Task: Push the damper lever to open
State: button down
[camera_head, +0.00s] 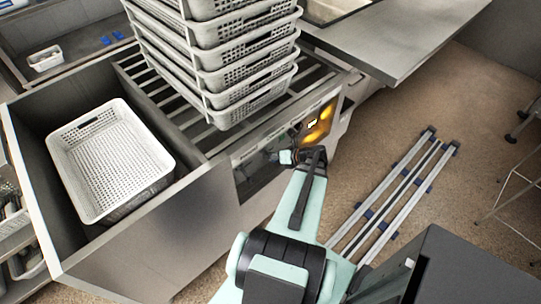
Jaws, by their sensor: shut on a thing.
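A metal unit with a dark front panel (255,174) stands in the middle, and my arm reaches up to this panel from below. My gripper (279,156) is small in the picture, at the panel's face just left of a yellow glowing opening. It is shut on what appears to be the damper lever. The lever itself is too small and too covered by my gripper and wrist for me to make out its shape or its position.
A stack of several white perforated baskets (238,82) stands on the slatted top. A single white basket (108,160) sits in the grey bin at left. Silver rails (398,190) lie on the brown floor at right. A grey counter (405,40) juts out above.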

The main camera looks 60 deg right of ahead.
jog(key=c, duration=1.2)
grip_release()
jog(key=shift+s, duration=0.15)
jog(key=shift+s+d, duration=0.1)
jog(key=shift+r, duration=0.1)
jog(key=v, duration=1.1)
jog(key=shift+s, duration=0.35)
jog(key=shift+r, duration=0.1)
